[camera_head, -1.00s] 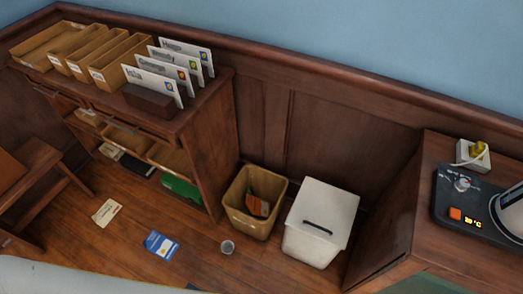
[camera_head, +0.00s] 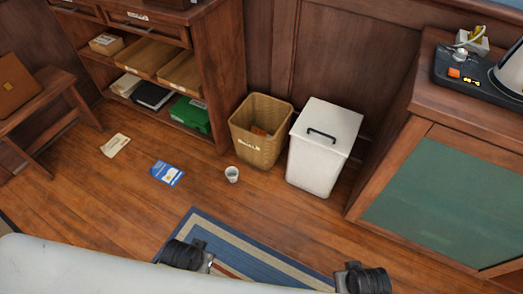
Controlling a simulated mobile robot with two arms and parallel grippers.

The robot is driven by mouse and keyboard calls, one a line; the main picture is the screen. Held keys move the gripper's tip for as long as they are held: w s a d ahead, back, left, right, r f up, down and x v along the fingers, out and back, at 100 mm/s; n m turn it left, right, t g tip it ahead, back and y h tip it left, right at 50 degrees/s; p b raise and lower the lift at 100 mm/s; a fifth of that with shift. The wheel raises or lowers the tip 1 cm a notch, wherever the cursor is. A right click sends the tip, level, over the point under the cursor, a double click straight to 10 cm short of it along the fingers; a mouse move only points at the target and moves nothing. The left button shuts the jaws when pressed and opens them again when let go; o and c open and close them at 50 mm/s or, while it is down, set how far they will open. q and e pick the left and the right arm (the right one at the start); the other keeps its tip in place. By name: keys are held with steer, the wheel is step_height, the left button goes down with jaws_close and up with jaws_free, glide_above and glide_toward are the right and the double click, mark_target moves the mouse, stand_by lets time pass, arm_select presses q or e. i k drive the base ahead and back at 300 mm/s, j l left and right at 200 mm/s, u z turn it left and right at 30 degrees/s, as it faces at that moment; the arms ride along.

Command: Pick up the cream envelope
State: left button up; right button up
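The cream envelope (camera_head: 115,145) lies flat on the wooden floor at the left, with dark markings on its face. It is in front of the bookcase and near the small stool. A blue card or packet (camera_head: 167,173) lies on the floor to its right. Neither of my grippers can be made out. Only pale and black parts of my own body show along the bottom edge.
A small cup (camera_head: 232,174) stands on the floor. A wicker bin (camera_head: 257,145), a white lidded bin (camera_head: 318,160) and a green-panelled cabinet (camera_head: 440,195) stand to the right. A wooden stool (camera_head: 40,115) stands left. A blue rug (camera_head: 240,250) lies in front.

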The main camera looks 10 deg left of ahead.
mark_target(115, 145)
steer(key=u, duration=1.6)
